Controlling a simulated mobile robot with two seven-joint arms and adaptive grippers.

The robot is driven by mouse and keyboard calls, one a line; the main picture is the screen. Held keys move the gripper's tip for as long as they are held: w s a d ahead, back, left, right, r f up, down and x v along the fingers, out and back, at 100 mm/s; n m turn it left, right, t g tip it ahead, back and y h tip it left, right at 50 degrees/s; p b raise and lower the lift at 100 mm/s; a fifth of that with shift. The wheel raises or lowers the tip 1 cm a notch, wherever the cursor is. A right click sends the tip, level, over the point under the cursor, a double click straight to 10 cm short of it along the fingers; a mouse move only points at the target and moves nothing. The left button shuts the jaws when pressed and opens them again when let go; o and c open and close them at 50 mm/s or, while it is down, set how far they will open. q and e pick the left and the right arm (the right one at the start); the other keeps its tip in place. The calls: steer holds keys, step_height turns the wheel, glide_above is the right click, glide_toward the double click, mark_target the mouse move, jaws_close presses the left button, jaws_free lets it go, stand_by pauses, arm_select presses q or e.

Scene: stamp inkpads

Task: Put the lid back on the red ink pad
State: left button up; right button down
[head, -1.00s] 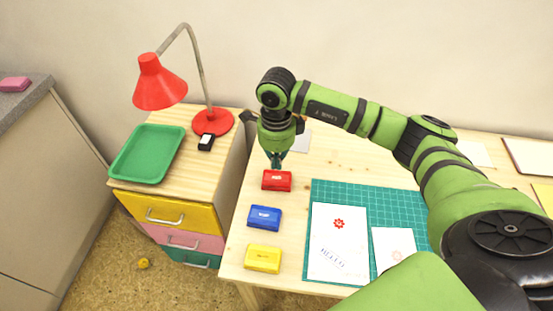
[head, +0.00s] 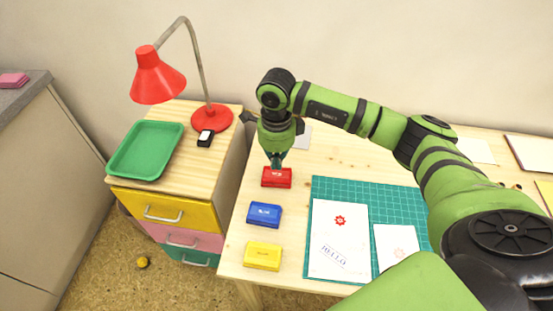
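The red ink pad (head: 277,178) is on the wooden table near its left edge, and a red top with a pale label shows on it. I cannot tell a separate lid apart from the pad. My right gripper (head: 277,164) points down at the back edge of the red top, touching it or just above it. Its fingers are small and partly hidden, so I cannot tell whether they are open or shut on the lid. My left gripper is not in view.
A blue ink pad (head: 264,215) and a yellow ink pad (head: 262,256) stand in front of the red one. A green cutting mat (head: 390,200) with paper cards lies to the right. A drawer cabinet with a green tray (head: 146,151) and red lamp (head: 158,80) stands left.

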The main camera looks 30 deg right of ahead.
mark_target(277, 177)
steer(key=shift+f+b, duration=1.8)
steer(key=shift+f, duration=0.4)
steer(key=shift+f, duration=0.1)
steer(key=shift+r+p, duration=2.15)
steer(key=shift+r, duration=1.45)
